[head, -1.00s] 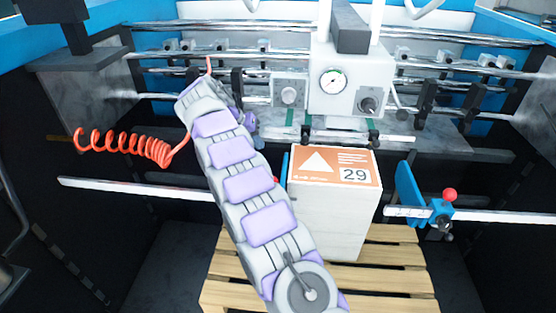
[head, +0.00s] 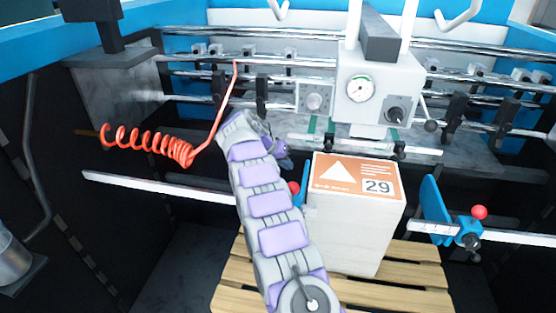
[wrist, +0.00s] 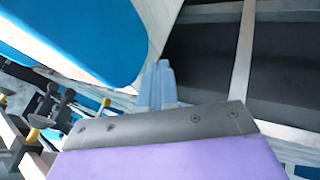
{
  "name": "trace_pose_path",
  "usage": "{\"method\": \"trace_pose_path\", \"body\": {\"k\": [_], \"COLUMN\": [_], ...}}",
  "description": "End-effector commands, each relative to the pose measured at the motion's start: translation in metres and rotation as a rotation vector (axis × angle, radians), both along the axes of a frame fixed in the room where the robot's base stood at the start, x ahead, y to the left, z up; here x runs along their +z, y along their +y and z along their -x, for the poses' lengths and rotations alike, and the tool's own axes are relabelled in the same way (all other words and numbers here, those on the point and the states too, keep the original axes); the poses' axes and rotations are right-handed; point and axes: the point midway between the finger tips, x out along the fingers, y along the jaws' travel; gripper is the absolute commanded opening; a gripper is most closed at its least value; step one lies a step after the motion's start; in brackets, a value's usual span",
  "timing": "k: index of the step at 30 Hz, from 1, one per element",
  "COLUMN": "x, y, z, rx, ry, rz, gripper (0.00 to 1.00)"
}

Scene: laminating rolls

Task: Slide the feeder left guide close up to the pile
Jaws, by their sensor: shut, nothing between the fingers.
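The pile (head: 350,225) is a white stack with an orange and white top label marked 29, on a wooden pallet. The feeder left guide (head: 303,194) is blue with a red knob and stands by the pile's left side. My arm hides most of it, so any gap to the pile cannot be judged. In the wrist view a large blue plate, apparently this guide (wrist: 80,35), fills the upper left. My gripper (wrist: 158,75) is shut and empty, its fingertips close beside the plate's lower right edge; contact is unclear. In the head view my gripper (head: 286,160) is small, just left of the pile.
The right guide (head: 436,210), blue with a red knob, stands right of the pile on a white rail (head: 160,187) that crosses the feeder. A gauge box (head: 375,90) hangs behind the pile. A red coiled hose (head: 150,143) is at left. The pallet (head: 240,285) lies below.

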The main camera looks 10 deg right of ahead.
Motion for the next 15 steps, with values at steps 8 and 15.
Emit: {"method": "trace_pose_path", "body": {"k": [8, 15], "x": [-0.011, -0.010], "y": [-0.025, -0.042], "z": [0.004, 0.009], "rx": [0.001, 0.002], "ry": [0.001, -0.001], "rz": [0.000, 0.001], "gripper": [0.00, 0.00]}}
